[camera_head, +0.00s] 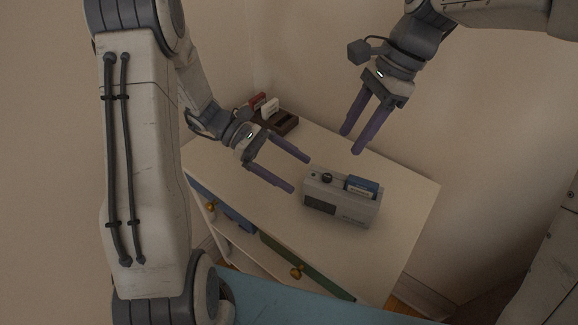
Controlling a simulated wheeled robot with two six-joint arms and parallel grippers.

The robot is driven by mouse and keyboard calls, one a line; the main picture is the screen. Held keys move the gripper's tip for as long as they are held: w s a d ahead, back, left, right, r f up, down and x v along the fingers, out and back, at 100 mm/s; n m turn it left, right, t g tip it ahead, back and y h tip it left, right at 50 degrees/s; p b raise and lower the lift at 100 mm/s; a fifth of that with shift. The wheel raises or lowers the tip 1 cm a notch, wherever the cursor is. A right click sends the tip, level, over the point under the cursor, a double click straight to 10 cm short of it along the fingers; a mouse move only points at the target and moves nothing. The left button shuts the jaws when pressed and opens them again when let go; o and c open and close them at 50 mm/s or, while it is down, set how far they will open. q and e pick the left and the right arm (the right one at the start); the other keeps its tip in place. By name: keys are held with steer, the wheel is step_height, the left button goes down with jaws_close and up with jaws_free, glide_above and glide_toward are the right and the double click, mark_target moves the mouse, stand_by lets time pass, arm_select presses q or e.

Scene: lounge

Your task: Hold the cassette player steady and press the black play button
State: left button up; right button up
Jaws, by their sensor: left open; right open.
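The grey cassette player (341,208) stands upright on the white cabinet top (405,222). A blue cassette (362,187) sticks up from its top at the right. A black round part (327,177) sits on its top at the left; I cannot tell whether it is the play button. My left gripper (301,174) is open, its two purple fingers pointing right at the player's left end, apart from it or nearly touching. My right gripper (350,143) is open and empty, pointing down above and behind the player.
A dark brown holder (286,124) with red and white cassettes stands at the back left of the cabinet. Walls close off the back. The cabinet top right of the player is clear.

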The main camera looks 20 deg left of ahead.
mark_target(329, 193)
arm_select(q)
steer(key=x, duration=1)
jaws_close()
arm_select(e)
jaws_close()
stand_by(1.5)
